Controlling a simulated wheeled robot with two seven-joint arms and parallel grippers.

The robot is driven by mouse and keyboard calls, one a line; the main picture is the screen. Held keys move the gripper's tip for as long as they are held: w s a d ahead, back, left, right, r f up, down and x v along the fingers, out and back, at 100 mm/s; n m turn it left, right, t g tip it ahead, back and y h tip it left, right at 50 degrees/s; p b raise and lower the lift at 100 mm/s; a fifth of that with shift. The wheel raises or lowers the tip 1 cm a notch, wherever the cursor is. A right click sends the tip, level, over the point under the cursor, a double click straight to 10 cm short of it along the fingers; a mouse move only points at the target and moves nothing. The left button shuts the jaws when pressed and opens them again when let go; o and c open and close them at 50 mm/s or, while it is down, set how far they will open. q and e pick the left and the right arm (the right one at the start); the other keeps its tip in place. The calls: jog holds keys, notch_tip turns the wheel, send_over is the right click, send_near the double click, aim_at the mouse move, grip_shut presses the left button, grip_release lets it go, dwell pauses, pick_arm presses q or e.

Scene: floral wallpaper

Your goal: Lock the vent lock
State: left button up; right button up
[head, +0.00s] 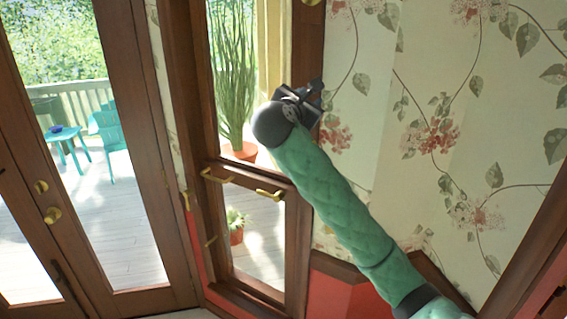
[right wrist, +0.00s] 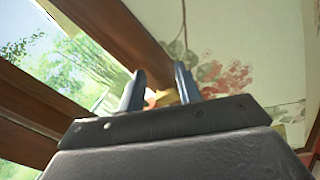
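My right gripper (head: 314,92) is raised against the right side of the wooden window frame, beside the wallpaper. In the right wrist view its two fingers (right wrist: 160,80) stand apart. A small yellow brass piece (right wrist: 162,98) shows in the gap between them, partly hidden by the gripper body. It may be the vent lock; I cannot tell its position or whether a finger touches it. In the head view the gripper hides this spot. Brass handles (head: 217,175) and (head: 268,195) sit on the window's crossbar, below the gripper. My left gripper is not in view.
A glass door (head: 90,150) with brass knobs (head: 52,214) stands at the left. Potted plants (head: 236,238) show through the window. Floral wallpaper (head: 440,100) covers the right wall, above red panelling (head: 340,295). Another brass piece (head: 311,2) is at the top edge.

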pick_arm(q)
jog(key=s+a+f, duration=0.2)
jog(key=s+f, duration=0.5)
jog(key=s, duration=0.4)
pick_arm(e)
jog(key=s+a+r+n+t+h, duration=0.1)
jog(key=a+r+n+t+h, duration=0.1)
jog(key=r, duration=0.8)
jog(key=s+a+r+n+t+h, duration=0.1)
jog(key=s+a+r+n+h, duration=0.15)
jog(key=r, duration=0.75)
pick_arm(q)
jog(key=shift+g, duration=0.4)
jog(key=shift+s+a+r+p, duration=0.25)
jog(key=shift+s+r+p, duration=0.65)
jog(key=shift+p, duration=0.4)
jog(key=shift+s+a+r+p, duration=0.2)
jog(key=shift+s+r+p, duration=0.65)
jog(key=shift+p, duration=0.4)
pick_arm(e)
jog(key=x, duration=0.8)
jog(key=shift+w+a+r, duration=0.2)
jog(key=shift+w+r, duration=0.05)
jog(key=shift+w, duration=0.1)
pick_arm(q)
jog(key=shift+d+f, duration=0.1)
pick_arm(e)
jog(key=shift+m+y, duration=0.25)
jog(key=shift+c, duration=0.4)
grip_shut()
